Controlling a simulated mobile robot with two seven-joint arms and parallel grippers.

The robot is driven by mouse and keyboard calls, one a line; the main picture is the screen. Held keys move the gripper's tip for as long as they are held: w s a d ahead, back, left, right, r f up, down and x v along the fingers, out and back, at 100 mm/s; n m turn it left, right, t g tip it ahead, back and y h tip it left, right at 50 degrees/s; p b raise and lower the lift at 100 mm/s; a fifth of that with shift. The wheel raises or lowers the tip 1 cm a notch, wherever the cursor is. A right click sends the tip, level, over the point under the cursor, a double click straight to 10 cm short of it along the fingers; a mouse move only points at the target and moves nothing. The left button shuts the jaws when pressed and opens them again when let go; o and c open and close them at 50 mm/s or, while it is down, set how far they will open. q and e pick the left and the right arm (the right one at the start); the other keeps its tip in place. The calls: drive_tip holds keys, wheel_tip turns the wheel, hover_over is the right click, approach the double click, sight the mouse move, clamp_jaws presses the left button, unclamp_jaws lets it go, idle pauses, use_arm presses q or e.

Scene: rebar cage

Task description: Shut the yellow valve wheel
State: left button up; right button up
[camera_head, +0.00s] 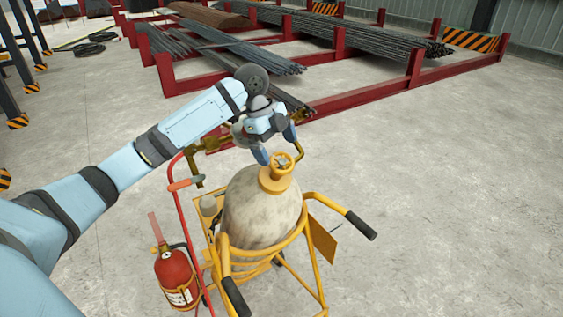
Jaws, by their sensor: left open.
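The yellow valve wheel (283,162) sits on top of a large, dirty pale gas cylinder (258,212) with a yellow collar. The cylinder stands upright in a yellow trolley (312,254). My left arm comes in from the left, and its gripper (276,150) is just above and behind the wheel, pointing down. The gripper is open, with one finger left of the wheel and the other toward its upper right. I cannot tell whether a finger touches the wheel. Part of the valve behind the wheel is hidden by the gripper. My right gripper is out of view.
A red fire extinguisher (177,276) hangs at the trolley's left, near a red post. Black-gripped trolley handles (361,224) stick out toward the front. Behind, red racks (415,72) hold bundles of steel bars (365,40). The concrete floor on the right is clear.

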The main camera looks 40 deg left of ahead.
use_arm(q)
drive_tip(key=b+v, duration=0.1)
drive_tip(key=v, duration=0.7)
drive_tip(key=shift+r, duration=0.3)
drive_tip(key=shift+s, duration=0.1)
